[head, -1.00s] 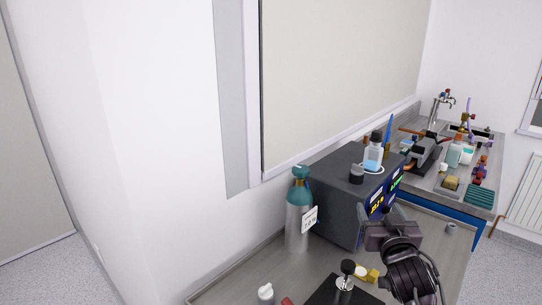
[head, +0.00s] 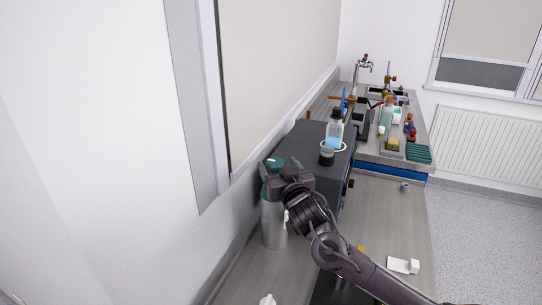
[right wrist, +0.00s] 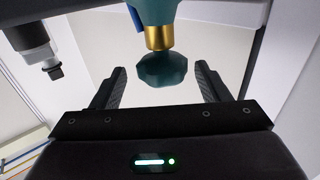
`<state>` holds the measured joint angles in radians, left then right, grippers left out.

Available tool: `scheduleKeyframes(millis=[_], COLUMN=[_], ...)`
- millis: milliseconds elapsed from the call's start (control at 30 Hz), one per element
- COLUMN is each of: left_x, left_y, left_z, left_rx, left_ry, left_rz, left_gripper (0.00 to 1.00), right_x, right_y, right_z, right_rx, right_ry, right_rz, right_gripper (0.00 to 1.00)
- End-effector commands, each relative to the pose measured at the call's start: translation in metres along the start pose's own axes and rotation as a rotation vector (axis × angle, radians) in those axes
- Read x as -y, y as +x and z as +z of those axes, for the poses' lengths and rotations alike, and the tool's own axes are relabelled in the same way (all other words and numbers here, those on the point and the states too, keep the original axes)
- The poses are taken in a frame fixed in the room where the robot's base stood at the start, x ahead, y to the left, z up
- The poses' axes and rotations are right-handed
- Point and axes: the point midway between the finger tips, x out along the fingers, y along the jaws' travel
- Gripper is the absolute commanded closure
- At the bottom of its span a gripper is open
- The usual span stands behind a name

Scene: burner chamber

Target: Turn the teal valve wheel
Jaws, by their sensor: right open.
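The teal valve wheel (head: 272,161) tops a silver gas cylinder (head: 270,225) with a teal shoulder, upright against the wall on the bench. In the head view my right gripper (head: 282,176) is at the cylinder's top and hides part of the wheel and shoulder. In the right wrist view the faceted teal wheel (right wrist: 163,70) sits below a brass neck (right wrist: 159,37), between the fingertips of my open right gripper (right wrist: 163,76). Gaps show on both sides, so the fingers do not grip it. My left gripper is not in view.
A dark instrument box (head: 305,148) stands right beside the cylinder, with a bottle of blue liquid (head: 334,133) on top. A white card (head: 403,265) lies on the bench at front right. Clutter and a tap (head: 365,66) stand farther back.

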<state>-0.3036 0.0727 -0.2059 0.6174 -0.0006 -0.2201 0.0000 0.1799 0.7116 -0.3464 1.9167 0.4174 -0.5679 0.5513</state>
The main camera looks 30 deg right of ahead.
Motion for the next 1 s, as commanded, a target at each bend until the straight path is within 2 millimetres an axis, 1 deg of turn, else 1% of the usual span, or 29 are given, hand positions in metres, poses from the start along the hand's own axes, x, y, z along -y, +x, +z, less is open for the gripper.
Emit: scheduleKeyframes(millis=[33,100,200,300,600,633,900,967,1000], left_x=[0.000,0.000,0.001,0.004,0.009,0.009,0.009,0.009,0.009], left_y=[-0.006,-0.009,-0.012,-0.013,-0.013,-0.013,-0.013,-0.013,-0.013], left_z=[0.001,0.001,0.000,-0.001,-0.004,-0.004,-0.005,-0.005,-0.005], left_rx=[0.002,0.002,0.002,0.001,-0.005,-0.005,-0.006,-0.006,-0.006], left_ry=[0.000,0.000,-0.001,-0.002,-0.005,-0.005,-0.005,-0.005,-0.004], left_rz=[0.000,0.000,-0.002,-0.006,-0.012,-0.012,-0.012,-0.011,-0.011], left_gripper=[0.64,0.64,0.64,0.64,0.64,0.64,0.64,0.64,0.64], right_x=[0.000,0.000,0.000,0.001,0.001,0.001,0.001,0.001,0.001], right_y=[0.009,0.019,0.030,0.036,0.039,0.039,0.039,0.039,0.039], right_z=[-0.004,-0.003,-0.003,-0.001,0.000,0.000,0.000,0.000,0.000], right_rx=[-0.002,-0.001,-0.001,0.000,0.000,0.000,0.000,0.000,0.000], right_ry=[0.000,0.001,0.001,0.001,0.001,0.001,0.001,0.000,0.000], right_rz=[0.001,0.000,0.001,-0.001,-0.001,-0.001,-0.001,-0.001,-0.001], right_gripper=[0.31,0.31,0.31,0.31,0.31,0.32,0.68,0.76,0.76])
